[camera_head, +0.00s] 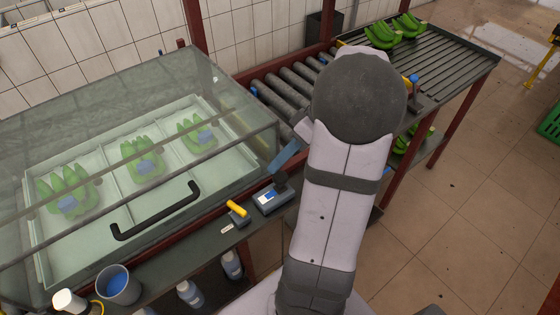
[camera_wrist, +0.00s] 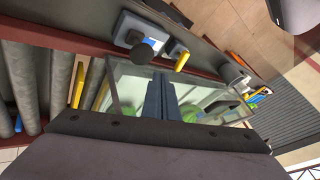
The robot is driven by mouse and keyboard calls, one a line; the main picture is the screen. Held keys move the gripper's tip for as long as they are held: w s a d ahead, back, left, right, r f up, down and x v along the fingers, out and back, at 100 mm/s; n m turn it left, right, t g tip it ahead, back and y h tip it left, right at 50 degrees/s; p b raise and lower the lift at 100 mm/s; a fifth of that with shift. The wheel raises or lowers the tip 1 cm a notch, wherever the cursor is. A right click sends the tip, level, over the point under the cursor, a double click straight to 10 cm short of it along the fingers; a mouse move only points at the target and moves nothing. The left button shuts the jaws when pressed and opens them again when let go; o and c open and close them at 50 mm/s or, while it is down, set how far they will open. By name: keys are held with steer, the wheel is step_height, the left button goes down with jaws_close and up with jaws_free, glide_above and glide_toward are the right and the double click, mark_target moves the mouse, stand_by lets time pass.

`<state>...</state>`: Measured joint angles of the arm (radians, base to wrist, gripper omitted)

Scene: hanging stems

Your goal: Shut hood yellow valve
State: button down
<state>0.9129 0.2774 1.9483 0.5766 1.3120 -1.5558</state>
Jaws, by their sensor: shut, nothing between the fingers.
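The hood (camera_head: 120,150) is a clear glass box at the left of the head view, with a black bar handle (camera_head: 155,212) on its front. A yellow valve lever (camera_head: 237,208) sits on a small grey base on the ledge before the hood's right end. In the wrist view the yellow lever (camera_wrist: 182,61) is just beyond and right of my fingertips. My gripper (camera_head: 273,171) is shut and empty, above the ledge and to the right of the valve, apart from it. Its closed fingers also show in the wrist view (camera_wrist: 160,77).
Green banana bunches (camera_head: 142,160) lie in a white tray under the hood. A roller conveyor (camera_head: 290,90) runs behind my arm. A cup (camera_head: 118,285) stands at the lower left.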

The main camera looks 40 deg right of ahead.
steer(key=c, duration=2.4)
jaws_free()
steer(key=shift+s+d+r, duration=0.1)
steer(key=shift+d+r, duration=0.05)
steer(key=shift+r, duration=0.05)
steer(key=shift+c, duration=0.2)
steer(key=o, duration=0.5)
steer(key=shift+o, duration=0.9)
steer(key=shift+a, duration=0.3)
steer(key=a+g+h+p, duration=0.3)
steer(key=a+p, duration=0.1)
steer(key=a, duration=0.2)
steer(key=m+h+p, duration=0.1)
steer(key=h+p, duration=0.3)
steer(key=p, duration=0.1)
glide_above(244, 213)
steer(key=shift+f, duration=0.2)
steer(key=shift+f, duration=0.15)
steer(key=shift+f, duration=3.55)
